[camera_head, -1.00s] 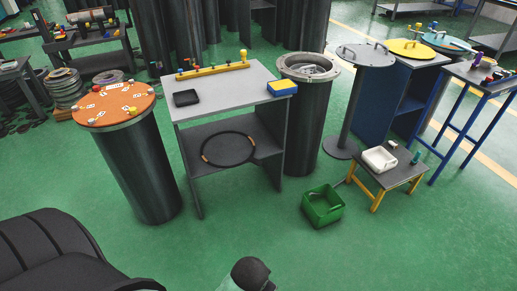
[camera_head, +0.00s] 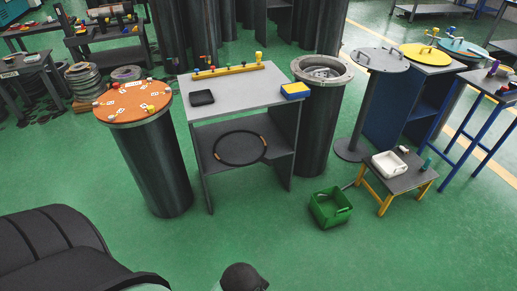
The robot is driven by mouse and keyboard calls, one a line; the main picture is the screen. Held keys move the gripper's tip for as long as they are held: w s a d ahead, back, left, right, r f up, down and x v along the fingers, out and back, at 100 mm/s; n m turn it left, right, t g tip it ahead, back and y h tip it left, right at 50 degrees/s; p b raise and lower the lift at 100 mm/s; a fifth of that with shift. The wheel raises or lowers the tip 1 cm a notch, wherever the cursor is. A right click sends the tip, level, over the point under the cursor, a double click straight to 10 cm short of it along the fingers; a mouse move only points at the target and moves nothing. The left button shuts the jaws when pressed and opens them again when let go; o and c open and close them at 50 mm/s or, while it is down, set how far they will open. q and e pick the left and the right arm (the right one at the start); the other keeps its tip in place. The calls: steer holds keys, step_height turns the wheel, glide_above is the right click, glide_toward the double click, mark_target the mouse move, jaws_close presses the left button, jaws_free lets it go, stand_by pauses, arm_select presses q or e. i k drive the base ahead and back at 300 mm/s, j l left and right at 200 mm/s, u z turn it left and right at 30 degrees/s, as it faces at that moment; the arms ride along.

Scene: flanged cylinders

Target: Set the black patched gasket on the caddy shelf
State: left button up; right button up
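The black gasket (camera_head: 237,165) is a thin ring with orange-brown patches. It lies flat on the lower shelf (camera_head: 281,150) of a grey two-level stand, which seems to be the caddy. The stand's grey top (camera_head: 243,93) is above it. Neither of my grippers is in view, and no gripper is at the gasket. A dark rounded thing (camera_head: 243,279) is cut off at the bottom edge; I cannot tell what it is.
An orange-topped cylinder (camera_head: 133,101) stands left of the stand, an open flanged cylinder (camera_head: 314,130) right. A green crate (camera_head: 329,211) and a low table (camera_head: 407,178) stand front right. Green floor before the stand is clear.

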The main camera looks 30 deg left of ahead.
mark_target(240, 139)
steer(key=i+l+u, duration=0.1)
steer(key=i+u, duration=0.15)
steer(key=u, duration=0.2)
steer(key=i+l+u, duration=0.15)
steer(key=u, duration=0.3)
steer(key=i+l+u, duration=0.2)
steer(key=u, duration=0.25)
steer(key=i+l, duration=0.15)
steer(key=l, duration=0.2)
steer(key=i+l+u, duration=0.1)
steer(key=l, duration=0.25)
steer(key=i+l, duration=0.25)
steer(key=i+l+u, duration=0.15)
steer(key=l, duration=0.35)
steer(key=i+l, duration=0.1)
steer(key=l, duration=0.25)
steer(key=i+l+u, duration=0.1)
steer(key=l, duration=0.3)
